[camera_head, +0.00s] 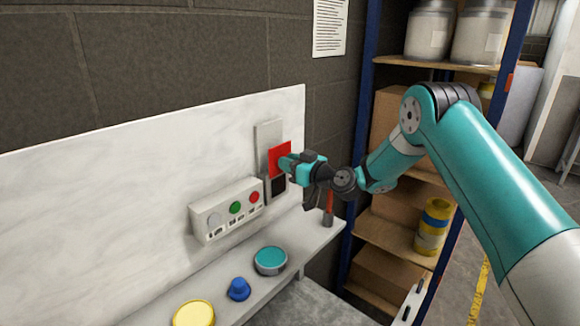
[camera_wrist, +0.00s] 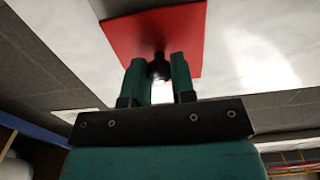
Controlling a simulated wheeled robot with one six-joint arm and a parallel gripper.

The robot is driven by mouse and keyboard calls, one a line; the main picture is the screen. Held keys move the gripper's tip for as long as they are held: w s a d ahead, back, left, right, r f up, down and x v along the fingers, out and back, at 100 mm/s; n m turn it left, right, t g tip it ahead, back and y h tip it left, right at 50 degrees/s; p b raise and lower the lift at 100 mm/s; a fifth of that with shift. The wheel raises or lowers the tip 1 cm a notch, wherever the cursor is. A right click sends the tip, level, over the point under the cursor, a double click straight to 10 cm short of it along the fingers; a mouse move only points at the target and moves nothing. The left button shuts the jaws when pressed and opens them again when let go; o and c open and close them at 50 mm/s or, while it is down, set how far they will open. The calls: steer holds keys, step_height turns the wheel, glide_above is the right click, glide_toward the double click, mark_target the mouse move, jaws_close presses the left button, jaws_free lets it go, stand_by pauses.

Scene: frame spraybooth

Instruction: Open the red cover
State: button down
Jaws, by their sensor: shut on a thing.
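The red cover (camera_head: 279,160) is a flat red square on a grey plate fixed to the white wall panel, in the head view. It also shows in the wrist view (camera_wrist: 190,28), at the top, with a dark round knob (camera_wrist: 158,68) on its face. My gripper (camera_head: 287,164) is at the cover, coming from the right. In the wrist view, my gripper's two teal fingers (camera_wrist: 158,78) are shut on the knob. In the head view, my gripper hides part of the cover and the knob. A black square (camera_head: 279,185) shows below the cover.
A white box with green and red buttons (camera_head: 228,209) is mounted left of the cover. On the shelf below (camera_head: 300,250) stand a teal-topped tin (camera_head: 270,261), a blue knob-shaped thing (camera_head: 239,289) and a yellow lid (camera_head: 194,314). A blue-framed rack (camera_head: 365,110) stands at right.

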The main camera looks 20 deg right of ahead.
steer(key=c, duration=1)
jaws_free()
steer(key=shift+o, duration=0.2)
steer(key=b+v, duration=0.9)
steer(key=v, duration=0.8)
steer(key=shift+s+d+b, duration=0.2)
steer(key=shift+b, duration=0.1)
